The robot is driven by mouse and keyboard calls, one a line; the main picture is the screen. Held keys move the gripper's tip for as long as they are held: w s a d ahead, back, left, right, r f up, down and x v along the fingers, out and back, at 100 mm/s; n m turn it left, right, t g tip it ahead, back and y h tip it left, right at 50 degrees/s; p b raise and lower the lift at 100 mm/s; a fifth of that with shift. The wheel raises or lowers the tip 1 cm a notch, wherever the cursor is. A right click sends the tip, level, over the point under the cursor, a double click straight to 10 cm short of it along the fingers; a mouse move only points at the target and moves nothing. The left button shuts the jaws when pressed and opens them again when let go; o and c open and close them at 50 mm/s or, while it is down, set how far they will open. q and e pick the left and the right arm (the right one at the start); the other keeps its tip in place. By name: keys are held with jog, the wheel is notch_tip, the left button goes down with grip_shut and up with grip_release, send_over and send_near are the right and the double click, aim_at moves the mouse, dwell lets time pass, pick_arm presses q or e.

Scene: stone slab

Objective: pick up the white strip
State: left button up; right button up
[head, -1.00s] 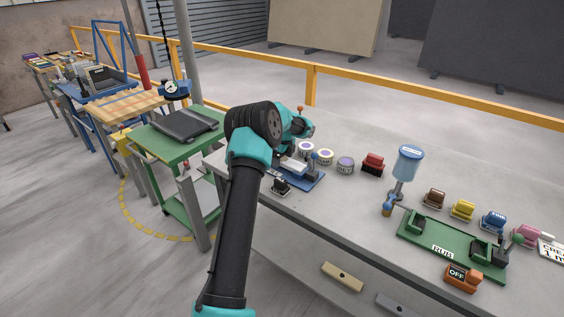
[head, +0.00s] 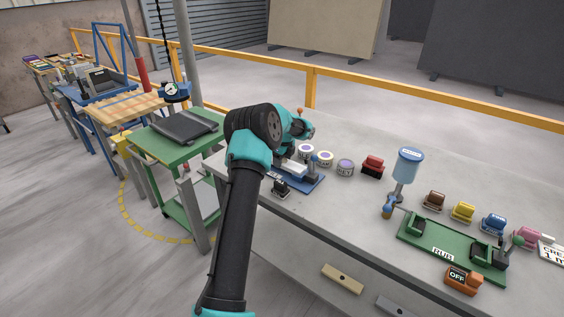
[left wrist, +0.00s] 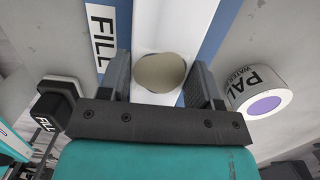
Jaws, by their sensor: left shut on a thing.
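The white strip (head: 293,169) lies at the blue fixture (head: 311,184) on the bench, partly hidden by my left arm. In the left wrist view the white strip (left wrist: 174,28) runs up between the fingers, with a grey-tan rounded patch (left wrist: 160,72) on it. My left gripper (left wrist: 161,78) is shut on the white strip, with one finger on each side. In the head view its fingers are mostly hidden behind the teal wrist. My right gripper is not in view.
A FILL label (left wrist: 101,38) is left of the strip, and a dark block (left wrist: 58,104) stands below it. A white tin with a purple top (left wrist: 262,98) is close to the right finger. A blue-topped dispenser (head: 408,163) and green fixture (head: 440,240) stand further right.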

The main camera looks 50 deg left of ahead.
pick_arm(q)
notch_tip(320, 180, up, 10)
dwell(0.5)
dwell(0.4)
